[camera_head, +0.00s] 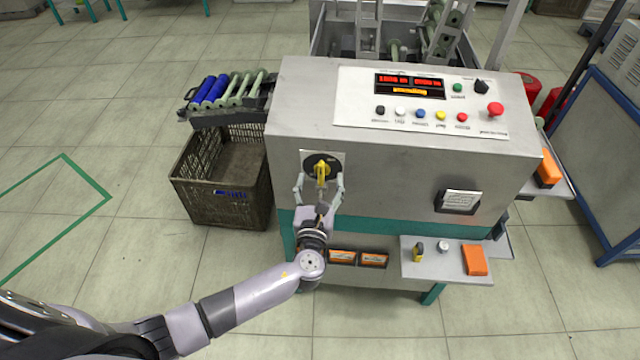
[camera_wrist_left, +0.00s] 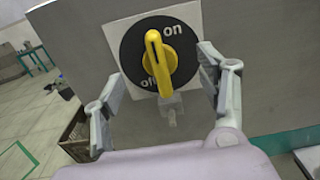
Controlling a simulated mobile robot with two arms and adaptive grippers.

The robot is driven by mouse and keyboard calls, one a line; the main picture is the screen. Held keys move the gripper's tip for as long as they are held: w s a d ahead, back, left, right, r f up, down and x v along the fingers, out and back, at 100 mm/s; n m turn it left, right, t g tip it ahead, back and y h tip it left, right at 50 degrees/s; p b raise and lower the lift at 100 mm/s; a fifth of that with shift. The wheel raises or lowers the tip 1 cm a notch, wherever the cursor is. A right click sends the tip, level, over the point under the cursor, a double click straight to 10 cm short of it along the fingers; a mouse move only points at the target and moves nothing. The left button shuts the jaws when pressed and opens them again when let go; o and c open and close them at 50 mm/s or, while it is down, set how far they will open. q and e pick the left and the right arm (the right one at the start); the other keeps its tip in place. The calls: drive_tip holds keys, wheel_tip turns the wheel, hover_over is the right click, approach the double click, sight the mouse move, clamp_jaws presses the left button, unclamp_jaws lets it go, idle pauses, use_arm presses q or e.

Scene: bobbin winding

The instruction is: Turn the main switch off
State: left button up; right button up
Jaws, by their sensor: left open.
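The main switch (camera_head: 322,168) is a yellow handle on a black disc with a white square plate, on the front of the grey machine (camera_head: 400,175). In the left wrist view the yellow handle (camera_wrist_left: 157,62) stands nearly upright, its dark marked end at the top beside the "on" label; "off" is at the lower left. My left gripper (camera_head: 320,182) is open in front of the switch, one finger on each side of the handle. In the left wrist view the fingers of the gripper (camera_wrist_left: 163,80) appear clear of the handle. My right gripper is not in view.
A control panel (camera_head: 420,100) with displays and several buttons is on the machine's top. A dark crate (camera_head: 220,180) stands left of the machine, below a rack of bobbins (camera_head: 228,90). A small shelf (camera_head: 440,262) with an orange box (camera_head: 474,260) juts out at the lower right.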

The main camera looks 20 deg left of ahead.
use_arm(q)
drive_tip(key=shift+w, duration=0.2)
drive_tip(key=shift+s, duration=0.1)
drive_tip(key=shift+w, duration=0.25)
drive_tip(key=shift+w+a, duration=0.25)
drive_tip(key=shift+w, duration=0.6)
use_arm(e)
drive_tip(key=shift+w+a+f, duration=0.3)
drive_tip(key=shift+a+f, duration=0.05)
use_arm(q)
drive_tip(key=shift+w, duration=0.15)
drive_tip(key=shift+c, duration=0.2)
